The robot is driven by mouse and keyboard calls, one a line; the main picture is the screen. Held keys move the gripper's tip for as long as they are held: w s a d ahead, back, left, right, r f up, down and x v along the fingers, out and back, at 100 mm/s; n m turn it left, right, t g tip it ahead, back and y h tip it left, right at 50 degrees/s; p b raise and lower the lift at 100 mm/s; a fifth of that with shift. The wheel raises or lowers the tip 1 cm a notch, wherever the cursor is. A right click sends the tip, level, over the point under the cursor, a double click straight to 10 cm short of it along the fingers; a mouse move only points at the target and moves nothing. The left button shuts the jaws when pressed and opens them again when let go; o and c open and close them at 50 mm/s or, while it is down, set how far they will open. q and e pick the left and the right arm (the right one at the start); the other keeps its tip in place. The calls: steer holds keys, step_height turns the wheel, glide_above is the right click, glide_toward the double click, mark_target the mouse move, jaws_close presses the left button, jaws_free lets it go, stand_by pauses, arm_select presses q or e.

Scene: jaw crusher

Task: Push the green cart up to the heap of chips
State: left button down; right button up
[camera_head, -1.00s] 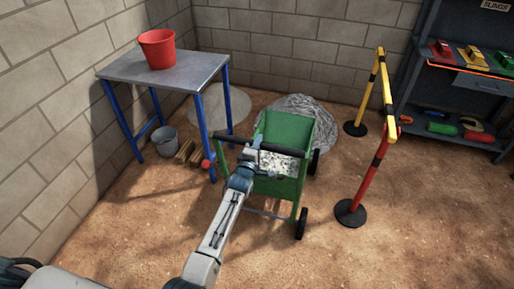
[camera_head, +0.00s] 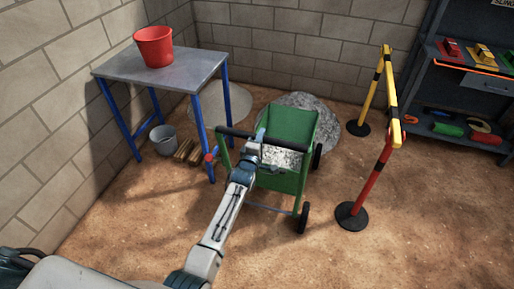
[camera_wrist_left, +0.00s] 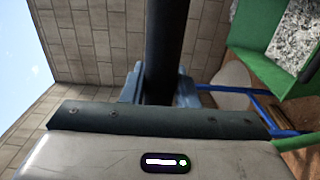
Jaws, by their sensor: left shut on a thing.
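The green cart (camera_head: 287,180) stands in the middle of the head view with grey chips (camera_head: 280,157) inside it and black wheels on its right side. The grey heap of chips (camera_head: 327,127) lies directly behind the cart, partly hidden by it; I cannot tell whether they touch. My left gripper (camera_head: 258,140) is shut on the cart's black handle (camera_head: 235,133). The handle runs between the fingers in the left wrist view (camera_wrist_left: 166,45), where part of the green cart (camera_wrist_left: 255,35) shows at the right. My right gripper is not in view.
A blue-legged table (camera_head: 165,72) with a red bucket (camera_head: 155,47) stands left. A grey bucket (camera_head: 163,139) and wooden pieces (camera_head: 189,152) are by its legs. A red-and-yellow barrier (camera_head: 378,165) stands right of the cart.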

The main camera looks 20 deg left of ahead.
arm_select(q)
steer(key=shift+s+f, duration=0.2)
steer(key=shift+f, duration=0.6)
steer(key=shift+s+r, duration=0.15)
steer(key=shift+r, duration=0.1)
steer(key=shift+s+r, duration=0.25)
steer(key=c, duration=1.5)
jaws_free()
steer(key=shift+s+r, duration=0.1)
steer(key=shift+r, duration=0.05)
steer(key=o, duration=0.4)
steer(key=shift+w, duration=0.2)
steer(key=shift+o, duration=0.5)
steer(key=shift+w+f, duration=0.2)
steer(key=shift+s+r, duration=0.1)
steer(key=shift+r, duration=0.2)
steer(key=shift+s+p, duration=0.25)
steer(key=shift+p, duration=0.35)
steer(key=s+p, duration=0.7)
steer(key=s, duration=0.4)
steer(key=shift+s+a+p, duration=0.2)
steer(key=shift+s+p, duration=0.05)
steer(key=shift+p, duration=0.1)
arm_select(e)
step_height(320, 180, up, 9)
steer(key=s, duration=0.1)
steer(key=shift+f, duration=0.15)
